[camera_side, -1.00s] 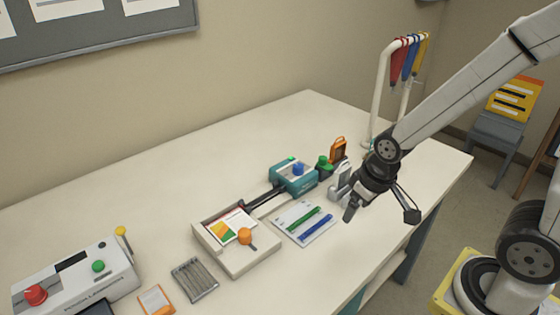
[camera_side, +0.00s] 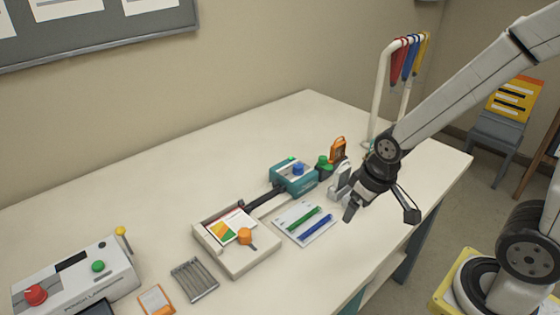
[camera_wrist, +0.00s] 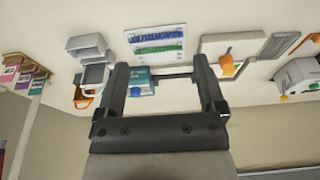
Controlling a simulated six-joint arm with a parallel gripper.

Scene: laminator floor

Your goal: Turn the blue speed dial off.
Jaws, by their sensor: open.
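The blue speed dial (camera_side: 298,169) sits on top of a small teal box (camera_side: 293,182) toward the back of the table, in the side view. The teal box also shows in the wrist view (camera_wrist: 142,80), between my fingers in the picture; the dial's setting is too small to read. My gripper (camera_side: 350,212) is open and empty, above the table to the right of the teal box and apart from it. In the wrist view both fingers of my gripper (camera_wrist: 162,72) stand wide apart.
A tray with cards and an orange knob (camera_side: 245,237) lies left of the box. A white sheet with green and blue pens (camera_side: 305,224) lies in front. A green-topped object (camera_side: 323,163) and an orange item (camera_side: 338,149) stand right of the box. A pouch laminator (camera_side: 75,283) is far left.

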